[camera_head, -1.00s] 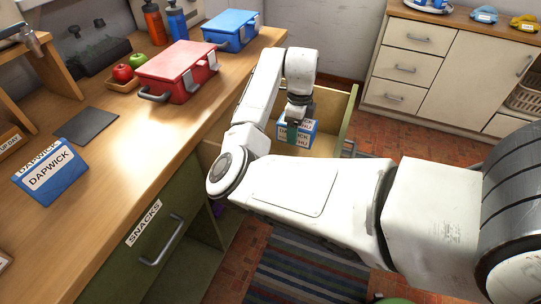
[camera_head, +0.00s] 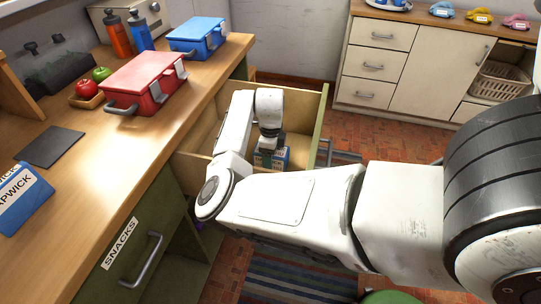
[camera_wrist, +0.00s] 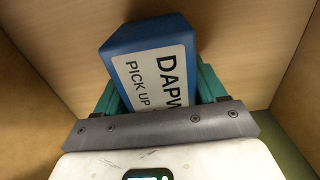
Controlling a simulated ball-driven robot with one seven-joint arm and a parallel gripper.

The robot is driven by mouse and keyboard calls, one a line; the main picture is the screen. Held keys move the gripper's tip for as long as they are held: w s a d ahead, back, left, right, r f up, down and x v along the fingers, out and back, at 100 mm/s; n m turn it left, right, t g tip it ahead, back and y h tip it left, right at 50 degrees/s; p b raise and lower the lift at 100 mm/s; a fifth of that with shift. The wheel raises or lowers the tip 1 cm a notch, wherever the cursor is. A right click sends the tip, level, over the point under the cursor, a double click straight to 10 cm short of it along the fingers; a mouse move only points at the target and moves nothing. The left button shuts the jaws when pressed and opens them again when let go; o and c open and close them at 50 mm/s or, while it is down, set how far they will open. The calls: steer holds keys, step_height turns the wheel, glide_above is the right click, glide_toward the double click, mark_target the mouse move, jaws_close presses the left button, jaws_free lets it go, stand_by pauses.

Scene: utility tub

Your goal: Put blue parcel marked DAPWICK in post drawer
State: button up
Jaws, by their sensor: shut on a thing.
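A blue parcel (camera_head: 272,158) with a white label hangs below my gripper (camera_head: 270,148), inside the walls of an open wooden drawer (camera_head: 309,102) with a green front. In the wrist view the parcel (camera_wrist: 150,50) shows "DAPW" and "PICK UP"; the rest of its label is hidden. My gripper's teal fingers (camera_wrist: 160,92) are shut on it, with the drawer's wooden walls around. I cannot tell whether the parcel touches the drawer floor. No label shows on this drawer. A second blue parcel (camera_head: 22,205), its label ending "PWICK", lies on the counter at left.
A green front labelled SNACKS (camera_head: 140,250) is below the counter. A red box (camera_head: 145,82), a blue box (camera_head: 197,35), bottles and a tray with apples (camera_head: 88,92) stand on the counter. A white cabinet (camera_head: 400,70) is at the back.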

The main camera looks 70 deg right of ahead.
steer(key=shift+f, duration=0.1)
steer(key=o, duration=1.2)
step_height(320, 180, up, 12)
steer(key=shift+r+p, duration=0.15)
steer(key=shift+p, duration=0.35)
